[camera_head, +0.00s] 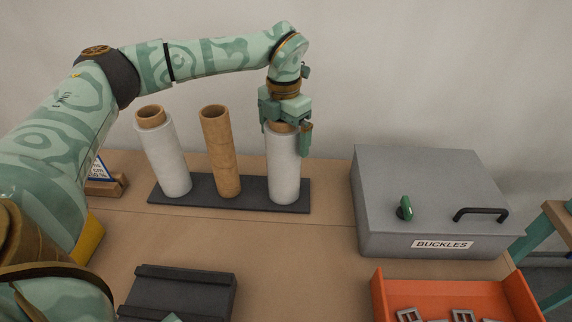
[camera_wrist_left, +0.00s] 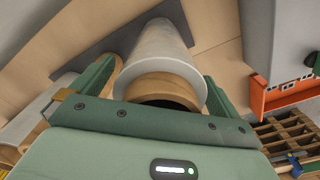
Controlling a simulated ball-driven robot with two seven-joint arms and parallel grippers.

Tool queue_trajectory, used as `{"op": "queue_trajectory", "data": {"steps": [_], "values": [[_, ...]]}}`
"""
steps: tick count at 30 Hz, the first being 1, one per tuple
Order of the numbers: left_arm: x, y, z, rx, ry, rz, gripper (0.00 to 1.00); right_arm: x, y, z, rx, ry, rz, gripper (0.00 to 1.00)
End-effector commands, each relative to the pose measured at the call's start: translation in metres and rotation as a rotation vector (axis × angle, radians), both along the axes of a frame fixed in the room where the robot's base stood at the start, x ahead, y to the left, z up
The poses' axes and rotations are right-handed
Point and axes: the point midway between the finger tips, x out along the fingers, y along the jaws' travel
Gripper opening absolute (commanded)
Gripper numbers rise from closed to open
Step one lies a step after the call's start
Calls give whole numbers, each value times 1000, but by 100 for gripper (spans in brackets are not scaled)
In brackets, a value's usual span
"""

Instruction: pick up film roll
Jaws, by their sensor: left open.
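A white film roll (camera_head: 284,168) with a brown cardboard core stands upright at the right end of a dark base (camera_head: 225,199). My left gripper (camera_head: 286,138) points down over its top, open, with one finger on either side. In the left wrist view the film roll (camera_wrist_left: 158,52) lies between the two spread fingers, its core end close to the palm. I cannot tell whether the fingers touch it. A second white film roll (camera_head: 166,158) stands at the left end of the base, and a bare brown tube (camera_head: 220,152) stands between them. My right gripper is not in view.
A grey box (camera_head: 430,185) labelled BUCKLES, with a green knob and black handle, stands right of the base. An orange tray (camera_head: 389,300) with metal buckles is in front of it. A dark block (camera_head: 180,292) lies at the front. Table between is clear.

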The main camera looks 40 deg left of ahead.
Motion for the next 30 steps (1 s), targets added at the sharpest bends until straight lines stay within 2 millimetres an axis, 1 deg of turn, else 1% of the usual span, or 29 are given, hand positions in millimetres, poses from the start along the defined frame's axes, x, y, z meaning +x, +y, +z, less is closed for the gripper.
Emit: {"op": "queue_trajectory", "data": {"steps": [5, 8, 9, 11, 12, 15, 25, 30], "values": [[0, 0, 2, 0, -3, 1, 100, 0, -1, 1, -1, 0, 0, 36], [0, 0, 2, 0, -3, 1, 75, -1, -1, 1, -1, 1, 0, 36], [0, 0, 2, 0, -3, 1, 64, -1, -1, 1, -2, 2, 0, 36], [0, 0, 2, 0, -3, 0, 47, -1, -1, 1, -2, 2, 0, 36], [0, 0, 2, 0, -3, 0, 36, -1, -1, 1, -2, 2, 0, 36], [0, 0, 1, 0, -3, 0, 10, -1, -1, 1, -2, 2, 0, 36], [1, 0, 5, -1, -5, 0, 11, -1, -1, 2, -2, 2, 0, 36], [1, 0, 20, 0, -7, 1, 11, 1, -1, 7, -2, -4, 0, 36]]}}
